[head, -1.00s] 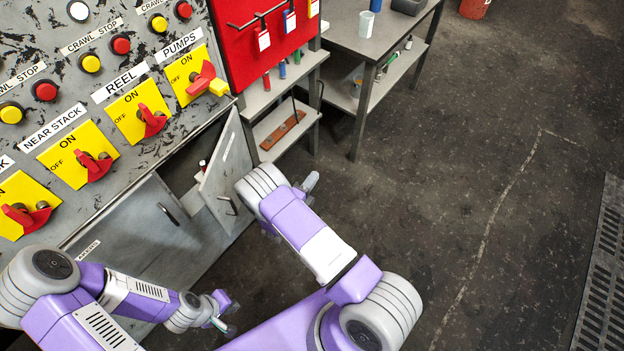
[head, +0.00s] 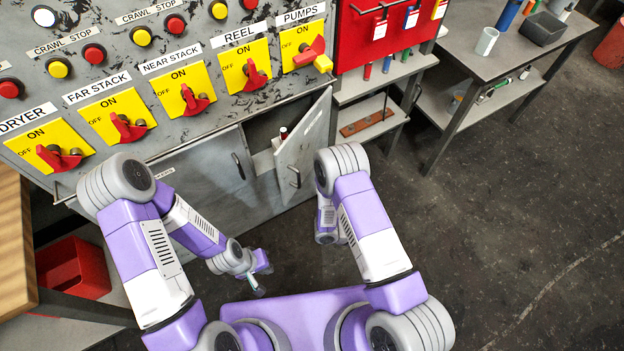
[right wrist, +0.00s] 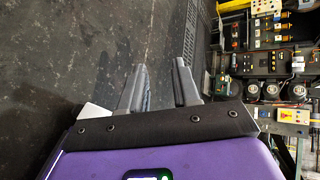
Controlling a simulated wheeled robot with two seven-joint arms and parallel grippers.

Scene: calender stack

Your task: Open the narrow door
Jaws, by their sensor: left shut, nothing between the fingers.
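The narrow door (head: 304,148) is a grey metal leaf on the cabinet below the switch panel. It stands partly open, swung outward, with a label along its upper part and a dark handle (head: 294,178) on its face. The opening shows at its left, with a small red-topped item inside. My left gripper (head: 260,277) is shut and empty, low in front of the cabinet and apart from the door. My right forearm is just right of the door in the head view and hides its gripper. In the right wrist view my right gripper (right wrist: 160,72) is open and empty, over the floor.
A wider cabinet door (head: 205,170) with a handle is shut at the left. A shelf rack (head: 372,118) and a grey table (head: 490,58) stand right of the cabinet. A red bin (head: 72,267) is at the lower left.

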